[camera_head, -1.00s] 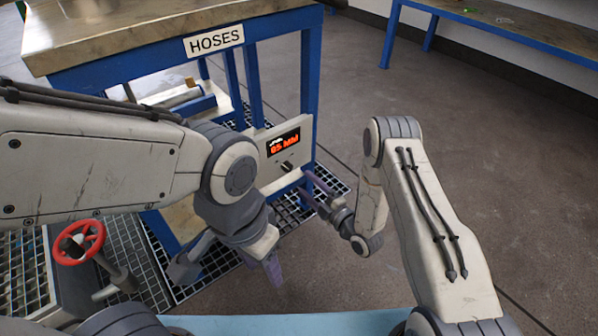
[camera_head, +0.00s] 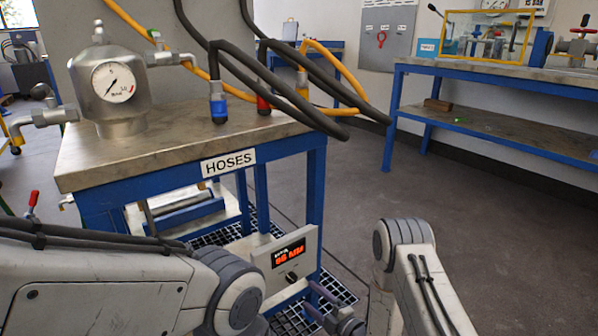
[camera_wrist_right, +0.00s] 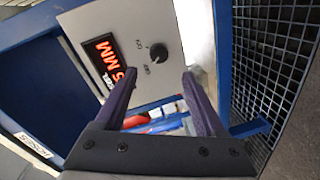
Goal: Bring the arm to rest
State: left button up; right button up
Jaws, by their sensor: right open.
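My right gripper (camera_head: 318,300) is low in the head view, in front of the white control panel (camera_head: 308,254) on the blue bench frame. In the right wrist view its two purple fingers (camera_wrist_right: 161,82) are apart with nothing between them. The panel's dark knob (camera_wrist_right: 158,53) shows beyond the fingertips, apart from them. My left arm (camera_head: 130,290) crosses the lower left of the head view; its gripper is below the frame.
A bench signed HOSES (camera_head: 228,163) bears a steel vessel with a gauge (camera_head: 113,82) and hoses with coloured ends (camera_head: 218,106). A second blue bench (camera_head: 500,78) stands at the right. Open floor (camera_head: 440,190) lies between them.

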jog(key=s+a+r+m+g+h+p, duration=0.2)
jog(key=r+m+g+h, duration=0.1)
jog(key=r, duration=0.6)
jog(key=s+a+r+m+g+h+p, duration=0.3)
jog(key=r, duration=0.5)
jog(key=s+d+r+m+g+h+p, duration=0.1)
jog(key=s+d+r+m+g, duration=0.15)
jog(key=s+r, duration=0.45)
jog(key=s+d+r+m+g+h+p, duration=0.1)
jog(key=s+r+m+g+p, duration=0.15)
jog(key=s, duration=0.95)
jog(key=s+d+r+m+g+h+p, duration=0.1)
jog(key=s+r+m+g, duration=0.15)
jog(key=s+r, duration=0.45)
notch_tip(320, 180, up, 36)
jog(key=s+p, duration=0.2)
jog(key=p, duration=3.5)
jog(key=shift+d+f, duration=0.2)
jog(key=shift+m+t, duration=0.25)
jog(key=shift+c, duration=0.4)
